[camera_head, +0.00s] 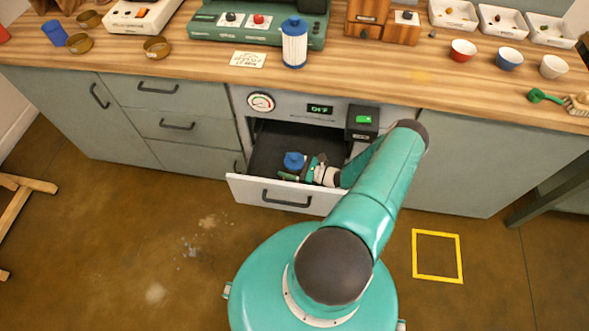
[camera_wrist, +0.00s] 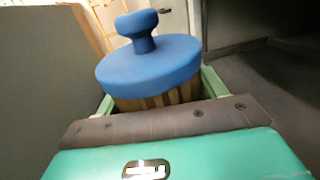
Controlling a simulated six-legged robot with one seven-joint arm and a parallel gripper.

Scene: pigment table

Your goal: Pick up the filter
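A filter with a round blue knobbed cap (camera_head: 293,160) and brown pleated sides sits in the open drawer (camera_head: 237,188). In the wrist view the filter (camera_wrist: 150,65) is upright and close, its cap hiding part of its body. My gripper (camera_head: 300,168) is down in the drawer at the filter. Its green fingers (camera_wrist: 158,98) are spread on either side of the pleated body, below the cap. I cannot make out firm contact on both sides. A second filter, white with blue ends (camera_head: 294,45), stands upright on the counter.
The drawer's front and side walls surround my gripper closely. Above it are a dial (camera_head: 261,101) and a display reading OFF (camera_head: 320,109). Bowls, cups and devices stand on the wooden counter (camera_head: 190,60).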

